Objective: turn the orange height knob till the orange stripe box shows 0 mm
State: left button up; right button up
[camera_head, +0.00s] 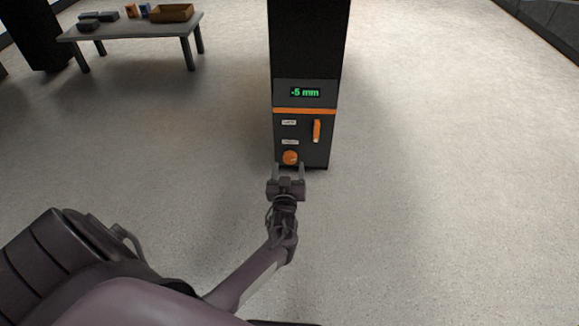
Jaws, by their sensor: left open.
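A tall dark cabinet with an orange stripe (304,111) stands ahead. Its display (306,92) above the stripe reads -5 mm in green. The round orange knob (290,158) is low on the left of the front panel, under a small white label (290,142). An orange handle (317,131) sits higher on the right. My left gripper (289,171) is open just in front of the knob, its two fingers to either side of it in the picture. I cannot tell whether the fingers touch the knob. My right gripper is out of view.
A grey table (128,32) at the far left carries dark blocks (97,18), a brown tray (172,13) and small orange and blue items. A second label (289,122) is beside the handle. The floor around the cabinet is clear.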

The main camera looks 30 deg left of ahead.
aim_at(290, 160)
pick_arm(q)
jog(key=shift+b+x, duration=0.7)
jog(key=shift+x, duration=1)
jog(key=c, duration=1)
